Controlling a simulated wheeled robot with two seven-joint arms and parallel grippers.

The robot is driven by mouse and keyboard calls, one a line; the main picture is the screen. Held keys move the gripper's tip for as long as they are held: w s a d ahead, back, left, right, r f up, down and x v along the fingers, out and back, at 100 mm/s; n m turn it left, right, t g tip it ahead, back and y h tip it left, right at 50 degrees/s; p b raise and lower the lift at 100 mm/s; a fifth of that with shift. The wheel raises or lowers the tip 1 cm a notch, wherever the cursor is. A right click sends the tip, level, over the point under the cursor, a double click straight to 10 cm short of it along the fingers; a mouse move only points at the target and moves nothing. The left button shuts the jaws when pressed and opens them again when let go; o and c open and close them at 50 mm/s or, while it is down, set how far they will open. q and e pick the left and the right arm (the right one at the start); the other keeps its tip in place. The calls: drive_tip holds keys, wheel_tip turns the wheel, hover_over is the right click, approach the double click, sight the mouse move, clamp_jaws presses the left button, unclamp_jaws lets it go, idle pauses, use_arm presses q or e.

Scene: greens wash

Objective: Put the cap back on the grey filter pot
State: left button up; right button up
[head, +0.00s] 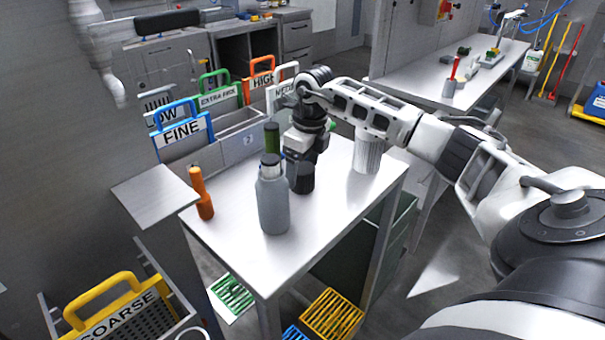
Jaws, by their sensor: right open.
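A grey bottle-shaped pot (273,207) stands upright on the front part of the metal table; its narrower top has a dark end, and I cannot tell if that is a cap. A pale ribbed pot (367,153) stands at the table's right rear, behind my right forearm. I cannot pick out a loose cap for certain. My right gripper (303,172) points down over the table, just behind and right of the grey pot. It is open; its fingers are dark and hard to separate from what is below them. My left gripper is out of view.
An orange bottle (201,192) stands at the table's left edge, and a dark green cylinder (272,139) behind the grey pot. Labelled baskets, including the blue FINE one (182,128), line the back. The table (330,207) is clear at front right.

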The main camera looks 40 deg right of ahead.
drive_tip(key=shift+w+f, duration=0.15)
drive_tip(key=shift+f, duration=0.6)
drive_tip(key=shift+w+f, duration=0.1)
drive_tip(key=shift+f, duration=0.6)
drive_tip(key=c, duration=1)
drive_tip(key=shift+c, duration=0.3)
drive_tip(key=shift+r, duration=0.1)
